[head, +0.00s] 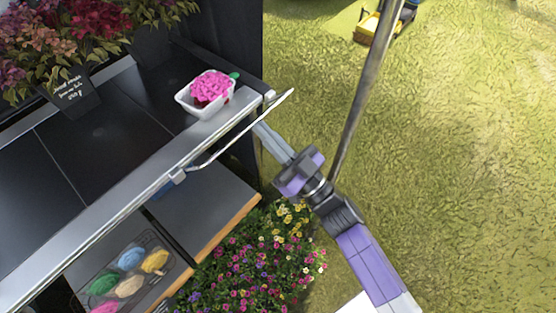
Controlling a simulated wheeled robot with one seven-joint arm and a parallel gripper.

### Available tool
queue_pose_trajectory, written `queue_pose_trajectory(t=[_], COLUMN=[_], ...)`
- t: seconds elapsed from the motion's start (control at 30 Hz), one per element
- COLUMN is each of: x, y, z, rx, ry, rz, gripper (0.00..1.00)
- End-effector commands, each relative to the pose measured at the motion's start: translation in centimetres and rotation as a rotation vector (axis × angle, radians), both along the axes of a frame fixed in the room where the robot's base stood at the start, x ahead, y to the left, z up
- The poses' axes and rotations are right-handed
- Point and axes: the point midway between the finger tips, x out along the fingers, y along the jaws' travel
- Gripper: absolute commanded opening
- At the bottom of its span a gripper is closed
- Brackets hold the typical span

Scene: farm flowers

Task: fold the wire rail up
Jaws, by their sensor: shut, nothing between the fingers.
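The wire rail (230,144) is a thin pale bar along the front edge of the dark counter (100,140). One end reaches out past the counter's right corner, and the other meets a small bracket (178,176) on the edge. The rail stands a little out from the edge. My gripper (259,127) is shut and empty. Its fingertips are close to the rail near its right end, on the lower side in the picture. I cannot tell whether they touch it.
A white bowl with a pink flower (211,89) sits near the counter's right corner. Potted flowers (65,45) stand at the back left. Below are a lower shelf, a wire basket of yarn-like balls (130,270) and flowers (262,250). A metal pole (366,90) rises on the right beside grass.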

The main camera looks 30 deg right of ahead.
Motion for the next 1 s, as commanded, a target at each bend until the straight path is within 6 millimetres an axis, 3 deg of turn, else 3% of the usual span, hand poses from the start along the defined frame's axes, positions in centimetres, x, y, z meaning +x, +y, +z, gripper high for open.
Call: queue_pose_trajectory(t=[0.03, 0.5, 1.0], x=[0.2, 2.9, 7.9], y=[0.1, 1.0, 2.6], z=[1.5, 3.8, 6.2], rx=[-0.007, -0.075, -0.071], ry=[0.022, 0.229, 0.221], rz=[0.001, 0.001, 0.000], gripper=[0.00, 0.00, 0.00])
